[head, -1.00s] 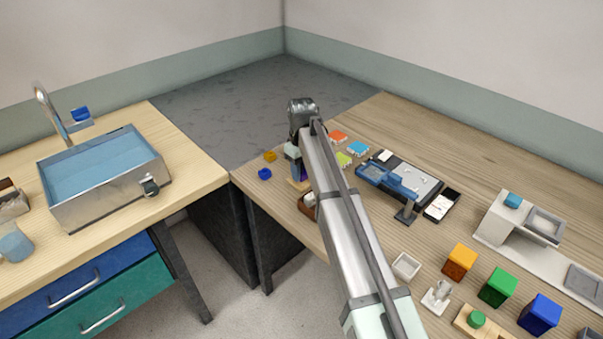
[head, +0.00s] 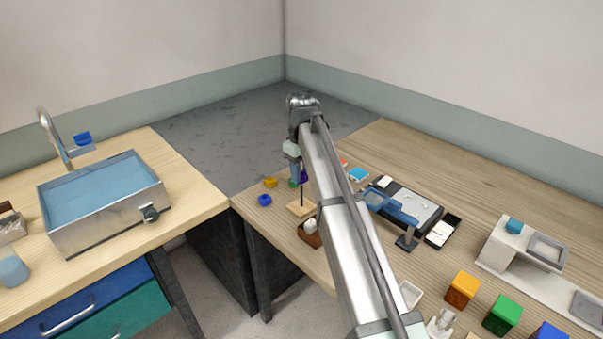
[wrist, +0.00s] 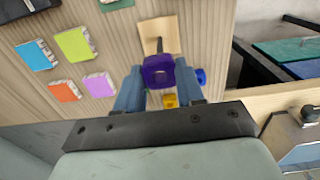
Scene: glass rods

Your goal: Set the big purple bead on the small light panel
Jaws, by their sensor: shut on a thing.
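The big purple bead (head: 304,176) is between the fingers of my gripper (wrist: 158,88), which is shut on it. In the wrist view the bead (wrist: 158,72) shows its dark hole. A thin upright rod (head: 301,196) stands on a wooden base (head: 298,209) below the bead. I cannot tell whether the rod's tip is still inside the bead. A dark-framed board with a pale panel (head: 428,213) lies right of my arm, and a smaller dark slab with a white face (head: 440,233) lies beside it. I cannot tell for sure which is the small light panel.
A blue magnifier-like stand (head: 398,214) overhangs the board. Yellow (head: 270,182) and blue (head: 265,200) pieces lie at the table's left edge.

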